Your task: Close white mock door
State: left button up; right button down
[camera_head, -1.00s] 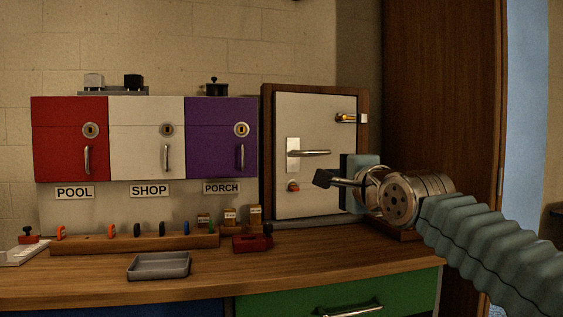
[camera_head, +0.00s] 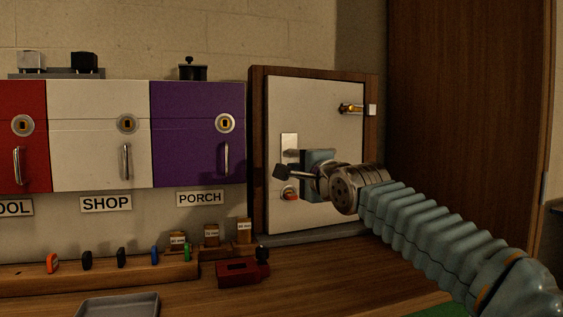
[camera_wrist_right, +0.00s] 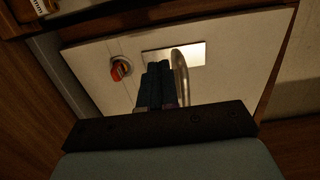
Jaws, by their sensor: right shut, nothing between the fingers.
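The white mock door (camera_head: 338,135) stands in a brown wooden frame at centre right in the head view. Its panel (camera_wrist_right: 225,42) fills much of the right wrist view; I cannot tell whether it is fully shut. A silver lever handle (camera_wrist_right: 181,75) sits on a bright plate (camera_head: 289,142). A red-orange turn piece (camera_wrist_right: 120,70) in a round fitting is below the handle in the head view. My left gripper is out of view.
A brass bolt (camera_head: 351,109) is at the door's upper right. Red, white and purple cabinets (camera_head: 197,150) stand left. A key rack (camera_head: 100,275), a red block (camera_head: 236,272) and a grey tray (camera_head: 117,306) are on the wooden counter (camera_head: 320,285). A tall brown panel (camera_head: 455,90) rises right.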

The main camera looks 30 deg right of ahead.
aim_at(277, 160)
jog(key=w+d+p, duration=0.1)
jog(key=w+p, duration=0.1)
jog(key=w, duration=0.6)
jog(key=shift+w, duration=0.1)
jog(key=w, duration=0.2)
jog(key=shift+w+d+r, duration=0.2)
jog(key=shift+w+r, duration=0.15)
